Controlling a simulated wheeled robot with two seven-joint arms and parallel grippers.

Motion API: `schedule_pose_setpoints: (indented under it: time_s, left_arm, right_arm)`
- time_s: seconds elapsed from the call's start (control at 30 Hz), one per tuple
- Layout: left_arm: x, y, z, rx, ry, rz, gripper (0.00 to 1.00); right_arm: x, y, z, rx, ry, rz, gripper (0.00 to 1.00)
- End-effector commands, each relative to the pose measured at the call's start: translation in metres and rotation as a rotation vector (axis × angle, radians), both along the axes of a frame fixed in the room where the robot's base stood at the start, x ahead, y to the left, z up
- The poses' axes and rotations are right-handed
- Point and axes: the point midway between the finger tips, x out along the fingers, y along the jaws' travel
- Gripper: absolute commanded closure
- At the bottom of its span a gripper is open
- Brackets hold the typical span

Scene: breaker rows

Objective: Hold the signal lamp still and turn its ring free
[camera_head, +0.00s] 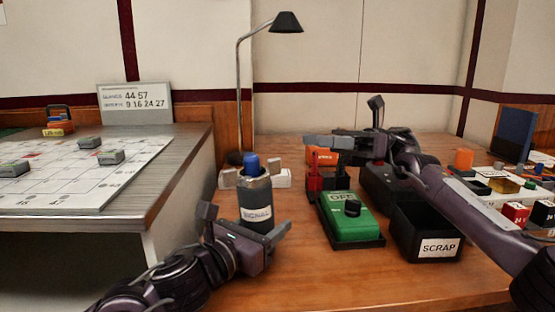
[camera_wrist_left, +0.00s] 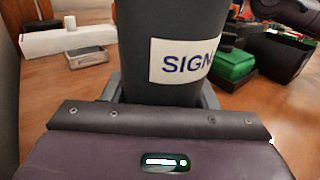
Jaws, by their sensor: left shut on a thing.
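The signal lamp (camera_head: 254,194) is a dark grey upright cylinder with a white SIGNAL label and a blue top (camera_head: 251,162). A grey collar shows around the base of the blue top; I cannot make out the ring clearly. My left gripper (camera_head: 245,224) is shut on the lamp's lower body, a finger on each side. In the left wrist view the lamp body (camera_wrist_left: 160,75) stands between the fingers, its top cut off. My right gripper (camera_head: 354,124) is open and seems empty, to the right of the lamp and apart from it, above the red and green items.
A green box (camera_head: 345,218) and a black SCRAP bin (camera_head: 424,246) stand right of the lamp. A desk lamp (camera_head: 240,90) and white blocks (camera_head: 282,178) stand behind it. A raised grey table (camera_head: 190,150) edges the left. The wooden desk in front is clear.

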Motion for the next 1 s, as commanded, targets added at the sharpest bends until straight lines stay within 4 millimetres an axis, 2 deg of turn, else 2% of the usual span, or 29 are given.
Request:
schedule_pose_setpoints:
  time_s: [0.1,0.2,0.37,0.57,0.8,1.0]
  left_arm:
    - [0.000,0.000,0.001,-0.001,-0.002,0.000,0.88]
    - [0.000,0.000,0.001,-0.001,-0.002,0.000,0.88]
    - [0.000,0.000,0.001,-0.001,-0.002,0.000,0.88]
    - [0.000,0.000,0.001,-0.001,-0.002,0.000,0.88]
    - [0.000,0.000,0.001,-0.001,-0.002,-0.001,0.88]
    - [0.000,0.000,0.001,-0.001,-0.001,-0.001,0.88]
  right_arm:
    - [0.003,-0.014,-0.010,-0.038,-0.151,0.005,0.69]
    - [0.003,-0.021,-0.016,-0.062,-0.229,0.011,0.69]
    - [0.002,-0.020,-0.019,-0.079,-0.272,0.017,0.69]
    - [-0.009,0.003,-0.019,-0.078,-0.272,0.019,0.69]
    - [-0.027,0.050,-0.019,-0.077,-0.272,0.019,0.69]
    - [-0.037,0.076,-0.019,-0.076,-0.269,0.017,0.69]
